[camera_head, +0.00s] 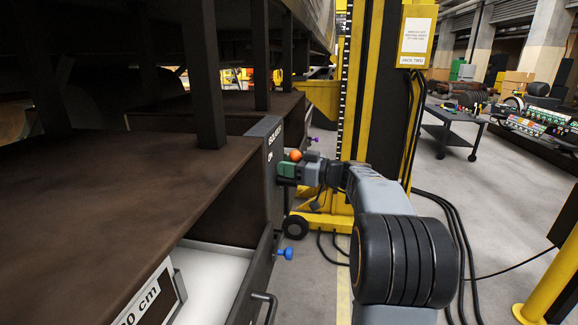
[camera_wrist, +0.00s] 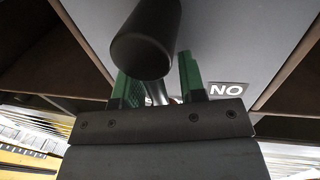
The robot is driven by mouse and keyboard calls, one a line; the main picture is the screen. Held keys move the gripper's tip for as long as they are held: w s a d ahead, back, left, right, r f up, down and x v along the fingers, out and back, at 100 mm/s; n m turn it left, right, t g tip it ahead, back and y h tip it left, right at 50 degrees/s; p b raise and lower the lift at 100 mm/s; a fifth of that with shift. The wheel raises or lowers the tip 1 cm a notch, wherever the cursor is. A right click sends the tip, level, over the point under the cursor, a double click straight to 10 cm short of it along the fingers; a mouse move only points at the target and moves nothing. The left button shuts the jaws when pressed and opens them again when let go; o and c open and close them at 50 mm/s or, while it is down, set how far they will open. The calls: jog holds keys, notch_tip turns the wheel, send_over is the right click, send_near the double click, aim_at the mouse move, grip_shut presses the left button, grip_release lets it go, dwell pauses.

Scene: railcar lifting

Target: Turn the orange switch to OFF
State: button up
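The orange switch knob (camera_head: 295,155) shows as a small ball beside the grey panel (camera_head: 267,150) in the head view. The panel's upper label is hard to read, and a lower one reads ON. My gripper (camera_head: 287,170), with green fingertips, is at the panel face, just below the knob. In the wrist view the green fingers (camera_wrist: 160,82) stand apart, with a grey stem between them and a speck of orange low in the gap. A dark cylinder (camera_wrist: 146,42) lies in front of the left finger.
A brown steel ledge (camera_head: 110,200) fills the left. A blue knob (camera_head: 286,254) sticks out below the panel, and a purple one (camera_head: 314,139) beyond it. A yellow jack column (camera_head: 360,80) stands behind my arm, with black cables on the floor to its right.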

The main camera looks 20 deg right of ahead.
jog(key=c, duration=0.6)
jog(key=shift+r, duration=0.1)
grip_shut()
